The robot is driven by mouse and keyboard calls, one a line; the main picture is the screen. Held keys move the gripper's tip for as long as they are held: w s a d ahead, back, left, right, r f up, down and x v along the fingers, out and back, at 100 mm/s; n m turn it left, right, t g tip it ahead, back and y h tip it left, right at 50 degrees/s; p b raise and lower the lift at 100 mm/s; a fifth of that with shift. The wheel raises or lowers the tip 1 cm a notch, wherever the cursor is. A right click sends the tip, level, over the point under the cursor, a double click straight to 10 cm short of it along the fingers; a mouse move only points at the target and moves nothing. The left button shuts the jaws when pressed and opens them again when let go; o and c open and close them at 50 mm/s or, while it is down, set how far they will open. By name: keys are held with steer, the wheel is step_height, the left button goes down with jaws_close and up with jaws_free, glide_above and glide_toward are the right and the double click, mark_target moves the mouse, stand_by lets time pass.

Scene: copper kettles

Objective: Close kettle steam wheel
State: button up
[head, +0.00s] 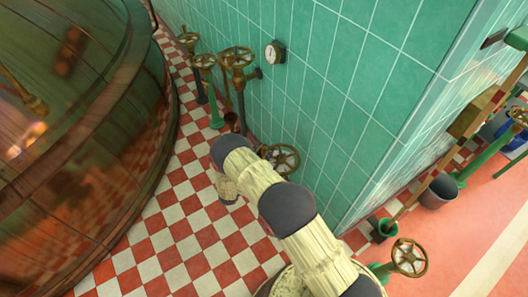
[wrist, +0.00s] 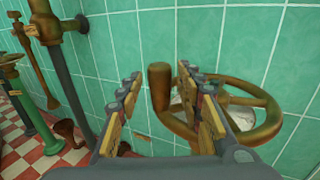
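A brown-gold handwheel (wrist: 268,106) is mounted low on the green tiled wall. It also shows in the head view (head: 284,160), just beyond my arm and partly hidden by it. An upright knob (wrist: 159,87) stands up from the wheel's left side. My gripper (wrist: 159,80) is open, with its two padded fingers on either side of the knob. A gap shows between the knob and each finger, so it is not gripped. The right finger covers part of the wheel's rim. The fingers cannot be made out in the head view.
Several other valve wheels on posts (head: 237,58) stand along the wall to the left, near a gauge (head: 275,52). A large copper kettle (head: 70,120) fills the left side. Checkered floor (head: 165,240) lies open between it and the wall. A wall corner lies right of my arm.

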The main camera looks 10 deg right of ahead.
steer(key=shift+c, duration=1.3)
jaws_close()
